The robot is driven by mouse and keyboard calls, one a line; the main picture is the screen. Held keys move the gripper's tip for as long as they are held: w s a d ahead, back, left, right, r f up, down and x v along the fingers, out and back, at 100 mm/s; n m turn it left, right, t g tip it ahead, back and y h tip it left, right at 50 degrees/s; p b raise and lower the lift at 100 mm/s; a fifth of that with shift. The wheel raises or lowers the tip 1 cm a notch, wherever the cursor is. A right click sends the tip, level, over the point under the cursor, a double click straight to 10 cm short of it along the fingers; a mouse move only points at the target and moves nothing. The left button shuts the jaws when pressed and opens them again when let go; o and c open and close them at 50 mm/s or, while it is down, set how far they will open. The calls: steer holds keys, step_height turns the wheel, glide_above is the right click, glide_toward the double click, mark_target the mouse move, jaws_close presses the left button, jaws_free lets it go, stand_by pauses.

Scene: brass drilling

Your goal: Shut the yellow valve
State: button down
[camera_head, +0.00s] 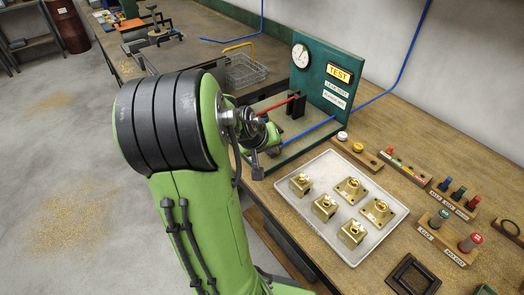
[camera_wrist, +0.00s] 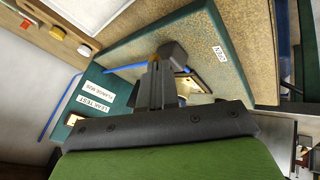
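No yellow valve shows clearly in either view; my arm and gripper cover part of the green test stand (camera_head: 322,75). In the wrist view, a small yellowish or brass part (camera_wrist: 186,89) shows just behind my fingers, too hidden to identify. My gripper (camera_wrist: 165,75) reaches over the stand's green base, its dark fingers close together beside a dark block. I cannot tell whether anything is between them. In the head view my gripper (camera_head: 258,160) is low over the stand's front left edge. A label on the base reads OPEN (camera_wrist: 217,53).
A red bar (camera_head: 279,106) and a blue pipe (camera_head: 310,133) run across the stand, below a gauge (camera_head: 301,55). A pale tray (camera_head: 375,235) of several brass parts lies right of my gripper. A wire basket (camera_head: 243,70) stands behind. Plug racks (camera_head: 450,200) line the right.

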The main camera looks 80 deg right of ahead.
steer(key=shift+s+f, duration=0.1)
steer(key=shift+s, duration=0.15)
steer(key=shift+d, duration=0.15)
steer(key=shift+w+d, duration=0.25)
steer(key=shift+d, duration=0.4)
